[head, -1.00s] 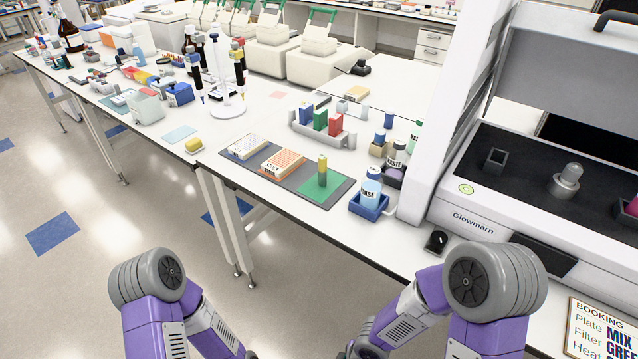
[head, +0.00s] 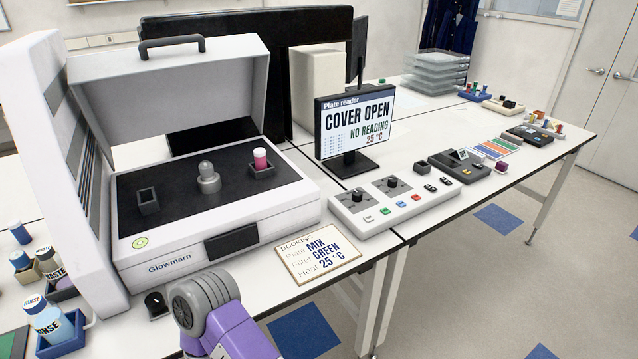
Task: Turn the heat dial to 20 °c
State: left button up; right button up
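A white control panel (head: 395,200) lies on the bench in front of the plate reader screen. It carries two black dials, a left one (head: 358,195) and a right one (head: 392,182), with small scales around them. Their labels are too small to read, so I cannot tell which is the heat dial or where each points. The screen (head: 355,124) reads "COVER OPEN", "NO READING" and "25 °C". A booking card (head: 317,251) in front of the panel reads Plate MIX, Filter GREEN, Heat 25 °C. Neither gripper is in view; part of one purple arm of mine shows at the bottom.
The Glowmarn reader (head: 215,215) stands left of the panel, its lid (head: 175,90) raised. A small black knob-like object (head: 157,304) sits before it. A grey device (head: 460,166) and colored strips (head: 490,149) lie right of the panel. The panel's front is clear.

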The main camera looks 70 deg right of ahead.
aim_at(392, 182)
jog(key=z, duration=4.05)
jog(key=i, duration=2.8)
jog(key=u, duration=2.85)
